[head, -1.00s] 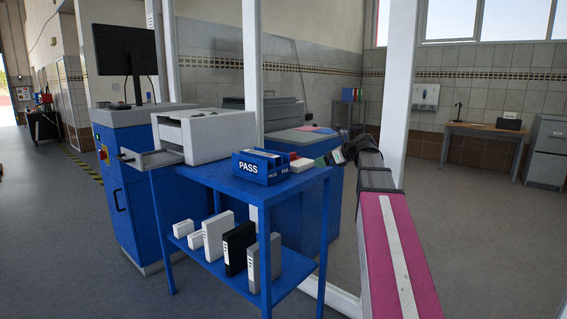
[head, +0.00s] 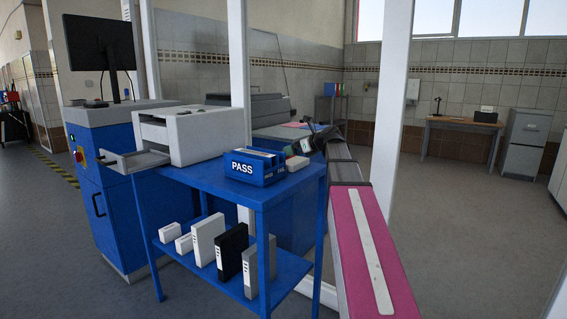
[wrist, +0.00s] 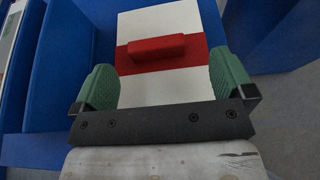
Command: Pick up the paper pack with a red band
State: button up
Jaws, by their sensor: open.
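The paper pack with a red band (wrist: 160,88) is white and lies on the blue table in the wrist view. A raised red bar (wrist: 157,47) sits across its band. My gripper (wrist: 164,68) is open, with one green finger pad on each side of the pack's near part. It holds nothing, and I cannot tell whether the pads touch the pack. In the head view my gripper (head: 303,146) is over the table's right end, largely hiding the pack, of which a pale part (head: 296,162) shows below it.
A blue box marked PASS (head: 256,167) stands just left of the pack on the blue table (head: 222,187). A white printer (head: 183,134) is farther left. Several binders (head: 231,250) stand on the shelf below. A white post (head: 391,100) rises behind my arm.

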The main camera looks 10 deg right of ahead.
jog(key=shift+s+x, duration=0.2)
jog(key=shift+x, duration=2.4)
jog(key=shift+a, duration=0.15)
jog(key=c, duration=1.1)
